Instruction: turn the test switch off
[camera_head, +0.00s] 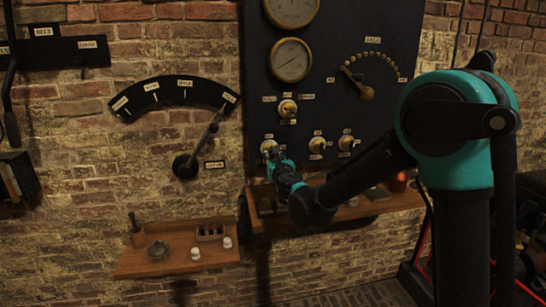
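A dark panel (330,75) on the brick wall carries several small brass switches with white labels. The labels are too small to read, so I cannot tell which is the test switch. One switch (269,147) is at the panel's lower left, with another (288,109) above it and two more, the middle one (317,145) and the right one (346,143), to its right. My gripper (275,161) is at the lower left switch, just below it, and overlaps its lower part in the picture. I cannot tell whether they touch or whether the fingers are open or shut.
Two round gauges (291,60) and a rotary dial (362,89) are higher on the panel. A large lever (202,145) with an arc scale (172,92) is to the left. A wooden shelf (178,264) with small items is below left; another ledge (345,213) runs under the panel.

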